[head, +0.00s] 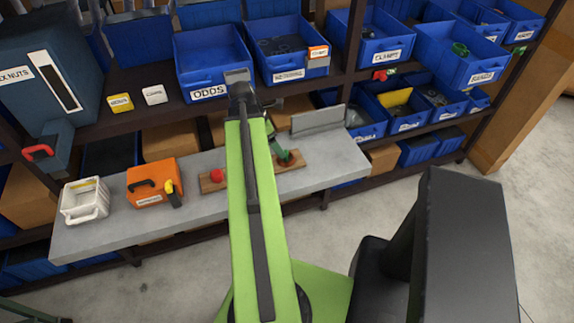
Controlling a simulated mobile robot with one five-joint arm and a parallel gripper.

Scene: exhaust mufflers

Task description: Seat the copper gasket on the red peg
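A wooden board (293,166) lies on the grey bench, its middle hidden behind my green arm. The red peg (216,175) stands at its left end, with its rounded top showing. At the board's right end, my gripper (280,154) appears as a small green and dark shape, right of the long arm link. It is low over the board, beside a small dark reddish-brown thing (288,159). I cannot tell whether that is the copper gasket or another peg, or whether the gripper touches it. The finger opening is too small to make out.
On the grey bench (330,152), an orange box (153,183) and a white basket (85,201) stand at left. A grey upright plate (317,119) stands behind the board's right end. Blue bins, including one marked ODDS (210,62), line the shelves behind. The bench's right end is clear.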

